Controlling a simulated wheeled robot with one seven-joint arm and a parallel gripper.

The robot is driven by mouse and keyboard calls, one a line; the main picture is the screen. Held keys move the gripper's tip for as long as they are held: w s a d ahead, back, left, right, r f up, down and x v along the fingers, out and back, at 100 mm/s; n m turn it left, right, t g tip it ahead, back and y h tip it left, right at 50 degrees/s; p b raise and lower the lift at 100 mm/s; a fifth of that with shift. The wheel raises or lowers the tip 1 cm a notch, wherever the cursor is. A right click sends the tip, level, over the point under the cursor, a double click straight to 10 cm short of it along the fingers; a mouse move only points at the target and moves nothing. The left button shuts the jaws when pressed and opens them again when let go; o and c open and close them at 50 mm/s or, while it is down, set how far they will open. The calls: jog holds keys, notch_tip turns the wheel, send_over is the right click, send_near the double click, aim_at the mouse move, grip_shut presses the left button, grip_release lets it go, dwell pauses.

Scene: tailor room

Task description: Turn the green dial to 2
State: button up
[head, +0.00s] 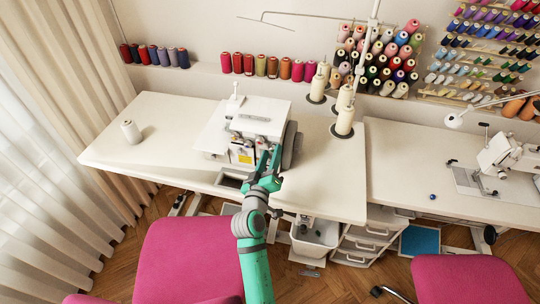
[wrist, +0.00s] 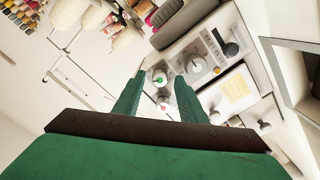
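A white overlock machine (head: 258,118) stands on the left table, with dials on its front. In the wrist view, a small white dial with a green centre (wrist: 159,78) shows between my fingertips. A similar dial with a red centre (wrist: 163,105) is just below it in the picture. My gripper (wrist: 158,84) is open, with one finger on each side of the green dial. I cannot tell whether either finger touches it. In the head view my gripper (head: 269,158) is at the machine's front and hides the dials. The dial's numbers are too small to read.
A larger grey dial (wrist: 195,66) and a black knob (wrist: 231,49) are right of my fingers in the wrist view. A pink chair (head: 185,258) is below.

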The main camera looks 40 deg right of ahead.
jog(key=v, duration=1)
jog(key=shift+s+a, duration=0.2)
jog(key=shift+s, duration=0.05)
